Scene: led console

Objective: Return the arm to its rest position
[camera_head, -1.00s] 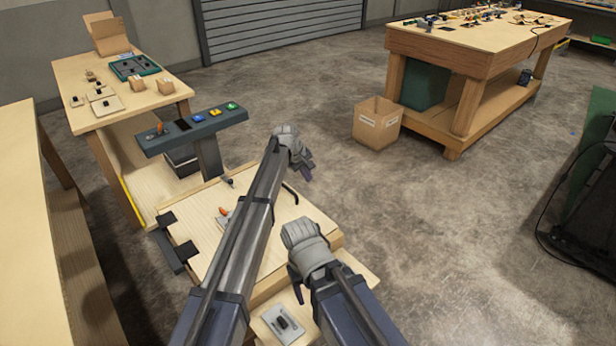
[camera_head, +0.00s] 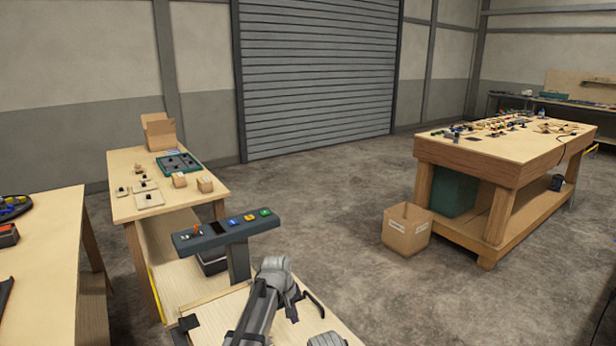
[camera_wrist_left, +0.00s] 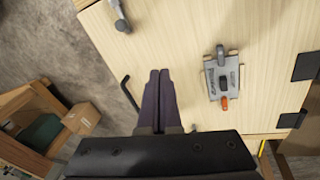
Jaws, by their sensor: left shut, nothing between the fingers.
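My left gripper (camera_wrist_left: 158,80) is shut and empty in the left wrist view, its two dark fingers side by side over the light wooden worktop (camera_wrist_left: 180,35). In the head view my left arm rises from the bottom, and its grey wrist (camera_head: 275,275) is over the near worktop in front of the control console (camera_head: 228,229). The left fingertips are hard to make out there. Only the top of my right arm's grey wrist (camera_head: 327,340) shows at the bottom edge. The right fingers are out of view.
A table with small boxes (camera_head: 130,208) stands behind the console.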

